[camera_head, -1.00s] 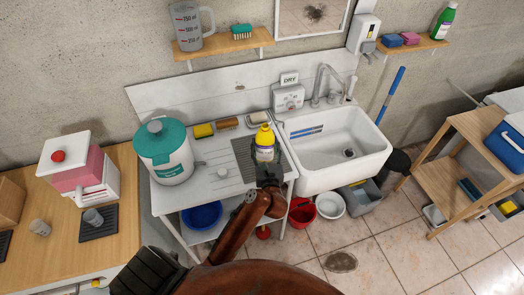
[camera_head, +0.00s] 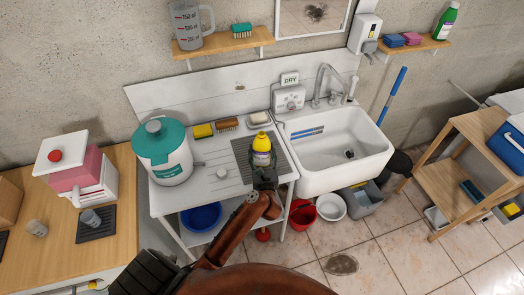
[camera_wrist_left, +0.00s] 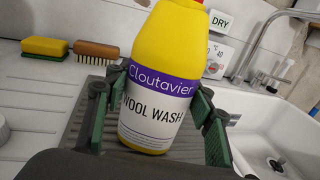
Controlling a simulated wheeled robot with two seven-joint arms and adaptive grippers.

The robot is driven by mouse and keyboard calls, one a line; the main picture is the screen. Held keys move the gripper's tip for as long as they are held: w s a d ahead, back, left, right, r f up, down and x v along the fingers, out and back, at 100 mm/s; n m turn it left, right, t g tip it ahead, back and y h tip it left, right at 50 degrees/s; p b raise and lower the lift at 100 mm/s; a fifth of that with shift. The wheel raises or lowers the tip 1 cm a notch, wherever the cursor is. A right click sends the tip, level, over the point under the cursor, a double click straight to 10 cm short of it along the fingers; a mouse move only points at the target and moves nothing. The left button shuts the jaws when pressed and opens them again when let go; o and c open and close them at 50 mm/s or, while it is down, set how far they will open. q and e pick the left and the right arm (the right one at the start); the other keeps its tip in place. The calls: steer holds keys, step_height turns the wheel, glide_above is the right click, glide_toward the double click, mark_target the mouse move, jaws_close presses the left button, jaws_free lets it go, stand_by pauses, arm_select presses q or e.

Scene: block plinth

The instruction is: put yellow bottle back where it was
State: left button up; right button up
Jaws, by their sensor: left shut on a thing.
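The yellow bottle (camera_head: 262,146), with a purple and white label, is over the grey ribbed drying mat (camera_head: 244,152) beside the sink. My left gripper (camera_head: 264,172) is shut on it from the front. In the left wrist view the bottle (camera_wrist_left: 160,60) is between the green-padded fingers of my left gripper (camera_wrist_left: 158,112), reads "WOOL WASH" and looks slightly tilted. Its base shows close over the mat (camera_wrist_left: 85,115); I cannot tell whether it touches. My right gripper is not in view.
The white sink (camera_head: 335,165) is right of the mat. A yellow sponge (camera_head: 203,130), a brush (camera_head: 227,124) and a soap dish (camera_head: 259,119) line the back. A shelf (camera_head: 430,46) holds a green bottle (camera_head: 445,20).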

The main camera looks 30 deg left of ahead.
arm_select(q)
steer(key=o, duration=1.3)
steer(key=shift+f, duration=0.15)
steer(key=shift+r, duration=0.2)
steer(key=v, duration=1.2)
